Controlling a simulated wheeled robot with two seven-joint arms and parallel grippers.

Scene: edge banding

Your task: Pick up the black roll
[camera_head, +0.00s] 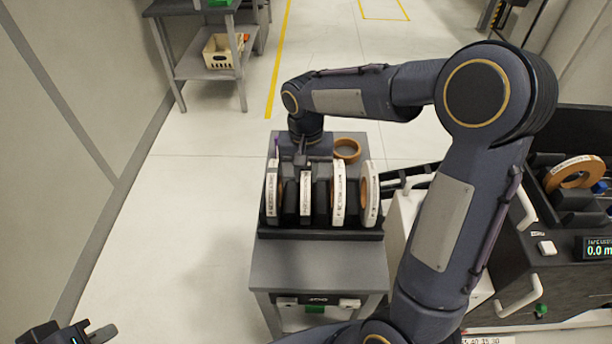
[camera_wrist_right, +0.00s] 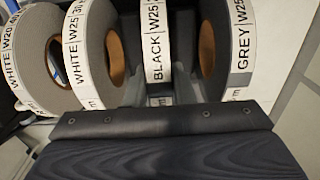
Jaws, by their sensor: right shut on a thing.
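The black roll (camera_wrist_right: 154,45) shows its white label with "BLACK" in the right wrist view. It stands upright between a white roll (camera_wrist_right: 93,55) and the grey roll (camera_wrist_right: 232,45). In the head view the black roll (camera_head: 306,195) is the second from the left in the dark rack (camera_head: 320,233). My right gripper (camera_head: 303,160) reaches down at its top and is shut on it; the fingertips are hard to see. The roll appears still among the others in the rack. My left gripper (camera_head: 75,335) is at the bottom left, partly cut off, away from the rolls.
The rack stands on a grey cart (camera_head: 318,265). Other rolls stand close on both sides of the black one. A loose tan roll (camera_head: 347,149) lies behind the rack. A dark machine (camera_head: 560,250) is at the right. The floor left of the cart is clear.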

